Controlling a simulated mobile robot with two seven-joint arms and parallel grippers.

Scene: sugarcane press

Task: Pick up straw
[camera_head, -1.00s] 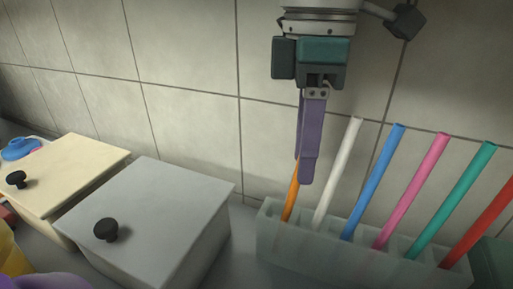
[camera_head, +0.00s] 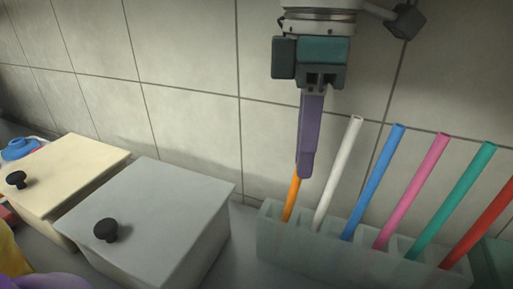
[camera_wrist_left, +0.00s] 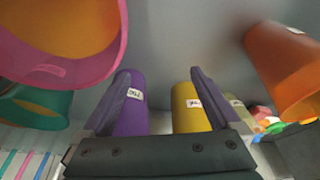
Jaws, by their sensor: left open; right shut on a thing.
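An orange straw (camera_head: 292,199) stands tilted in the leftmost slot of a pale translucent straw holder (camera_head: 345,262). My right gripper (camera_head: 306,170) points down above the holder and is shut on the orange straw's upper part, which its purple fingers hide. White (camera_head: 338,172), blue (camera_head: 373,182), pink (camera_head: 411,190), green (camera_head: 451,200) and red (camera_head: 479,236) straws lean in the slots to the right. My left gripper (camera_wrist_left: 165,88) shows in the left wrist view, open, with its purple fingers apart near a purple cup (camera_wrist_left: 130,105) and a yellow cup (camera_wrist_left: 187,108).
A grey box (camera_head: 165,205) and a cream box (camera_head: 80,165), each with a black knob, stand left of the holder. A tiled wall (camera_head: 190,60) rises close behind. Pink (camera_wrist_left: 65,35), green (camera_wrist_left: 35,105) and orange (camera_wrist_left: 285,70) cups surround my left gripper.

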